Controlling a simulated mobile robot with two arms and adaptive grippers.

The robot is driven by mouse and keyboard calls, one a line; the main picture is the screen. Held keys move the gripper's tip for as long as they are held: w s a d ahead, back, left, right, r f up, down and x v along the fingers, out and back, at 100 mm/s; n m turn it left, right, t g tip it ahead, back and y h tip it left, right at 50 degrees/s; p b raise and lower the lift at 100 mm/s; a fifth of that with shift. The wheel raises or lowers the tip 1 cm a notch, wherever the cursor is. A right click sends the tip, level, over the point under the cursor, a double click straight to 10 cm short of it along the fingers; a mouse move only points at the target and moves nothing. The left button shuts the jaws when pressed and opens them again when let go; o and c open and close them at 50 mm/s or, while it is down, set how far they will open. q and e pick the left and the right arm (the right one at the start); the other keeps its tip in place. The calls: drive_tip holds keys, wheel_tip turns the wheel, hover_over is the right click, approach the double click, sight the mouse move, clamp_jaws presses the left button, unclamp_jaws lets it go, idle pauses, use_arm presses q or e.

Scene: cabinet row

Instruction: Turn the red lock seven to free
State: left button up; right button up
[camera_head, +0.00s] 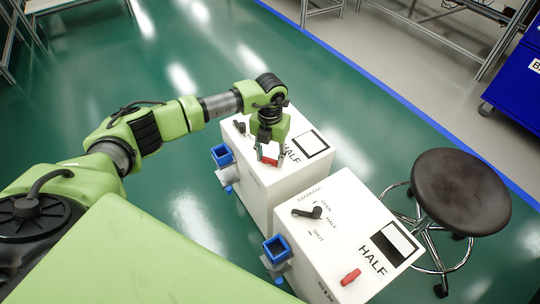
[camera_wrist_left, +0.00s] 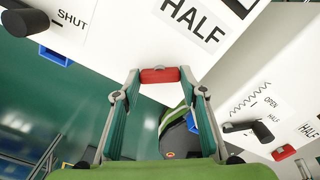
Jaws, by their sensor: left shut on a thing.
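A red lock (camera_wrist_left: 160,75) on the far white cabinet (camera_head: 267,196) is a short red bar. In the left wrist view it sits crosswise between the two fingertips of my left gripper (camera_wrist_left: 159,82), which is shut on it. In the head view my left gripper (camera_head: 268,143) reaches down to this cabinet's top face, and a bit of red shows below it. No number for this lock is readable. A black lever (camera_head: 240,127) is on the same face; in the left wrist view its end lies near the word SHUT. My right gripper is not in view.
A nearer white cabinet (camera_head: 345,225) has its own black lever (camera_head: 307,212) and red lock (camera_head: 350,277). Blue square parts (camera_head: 276,249) stick out from the cabinets' left sides. A round dark stool (camera_head: 461,190) stands close on the right. Green floor beyond is open.

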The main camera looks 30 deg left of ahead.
sight(270, 159)
use_arm(q)
drive_tip(key=m, duration=0.3)
drive_tip(key=shift+m, duration=2.1)
drive_tip(key=o, duration=1.1)
drive_tip(key=shift+o, duration=0.2)
drive_tip(key=shift+r, duration=0.15)
wheel_tip(270, 159, up, 12)
